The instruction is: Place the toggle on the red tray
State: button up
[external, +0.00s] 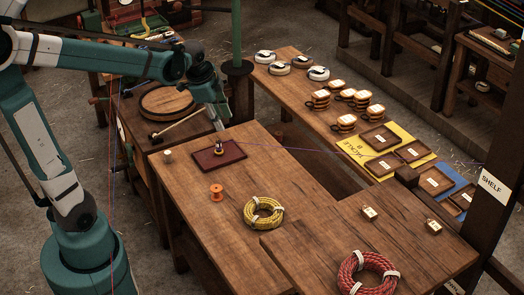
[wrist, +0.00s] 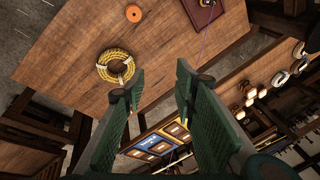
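The red tray (external: 236,153) lies on the near wooden table, and its edge shows at the top of the wrist view (wrist: 196,18). A small dark and yellowish piece (external: 219,147) stands on the tray, with a thin purple line running from it to the right. It may be the toggle, but it is too small to tell. My gripper (external: 221,127) is in the air above the tray's far side in the external view. In the wrist view its two fingers (wrist: 157,82) are wide apart with nothing between them.
An orange spool (external: 216,192), a pale small cylinder (external: 167,156) and a yellow rope coil (external: 264,213) are on the near table. A red rope coil (external: 367,273) lies at the front right. A green post (external: 237,70) stands close to my gripper. The front table middle is clear.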

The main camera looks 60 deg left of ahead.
jog(key=s+d+r+n+t+h, duration=0.1)
jog(key=s+d+n+t, duration=0.2)
jog(key=s+d+n, duration=0.4)
jog(key=s+d, duration=0.7)
jog(key=s, duration=0.1)
jog(key=shift+s+d+r+n+t, duration=0.25)
jog(key=shift+s+d+n+t, duration=0.05)
jog(key=shift+d+n, duration=0.1)
